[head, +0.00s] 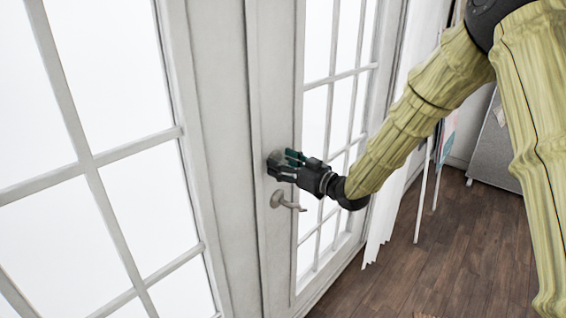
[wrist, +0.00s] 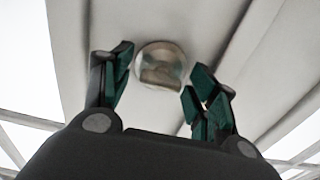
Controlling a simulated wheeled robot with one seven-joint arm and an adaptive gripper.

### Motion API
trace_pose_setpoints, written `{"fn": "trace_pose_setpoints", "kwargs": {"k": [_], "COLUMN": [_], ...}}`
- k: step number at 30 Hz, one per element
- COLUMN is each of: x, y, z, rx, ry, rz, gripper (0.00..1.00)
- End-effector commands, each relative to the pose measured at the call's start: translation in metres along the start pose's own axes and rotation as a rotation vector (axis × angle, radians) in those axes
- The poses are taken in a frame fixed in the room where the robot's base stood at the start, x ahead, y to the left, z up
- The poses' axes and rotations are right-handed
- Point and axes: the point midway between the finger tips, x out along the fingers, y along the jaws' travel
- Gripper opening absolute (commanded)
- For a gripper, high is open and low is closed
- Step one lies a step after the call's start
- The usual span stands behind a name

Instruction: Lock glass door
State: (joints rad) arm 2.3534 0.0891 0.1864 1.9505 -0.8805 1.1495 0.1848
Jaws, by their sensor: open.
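The white glass door (head: 273,100) has a deadbolt, a round metal disc (wrist: 160,65), between my gripper's fingertips in the wrist view. In the head view the deadbolt shows only partly, behind my gripper (head: 282,164). My gripper is open, its two green-padded fingers (wrist: 156,82) on either side of the disc; whether they touch it I cannot tell. The turn piece on the disc is blurred. A lever handle (head: 285,201) sits on the door just below my gripper.
Another glazed panel (head: 135,148) stands to the left. White vertical blinds (head: 383,225) hang at the right of the door. A grey cabinet (head: 497,150) stands at the far right. The wooden floor (head: 440,265) is clear at lower right.

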Motion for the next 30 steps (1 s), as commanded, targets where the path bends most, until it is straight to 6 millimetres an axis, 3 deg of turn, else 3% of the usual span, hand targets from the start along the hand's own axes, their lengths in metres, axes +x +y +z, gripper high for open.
{"fn": "trace_pose_setpoints", "kwargs": {"k": [9, 15, 17, 30], "x": [0.0016, 0.0015, 0.0014, 0.0016], "y": [-0.0001, 0.0000, 0.0000, -0.0003], "z": [0.0005, 0.0004, 0.0004, 0.0034], "rx": [0.000, 0.000, 0.000, -0.089], "ry": [-0.001, -0.001, -0.001, -0.001], "rz": [0.000, 0.000, 0.000, 0.000], "gripper": [0.57, 0.21, 0.13, 0.13]}}
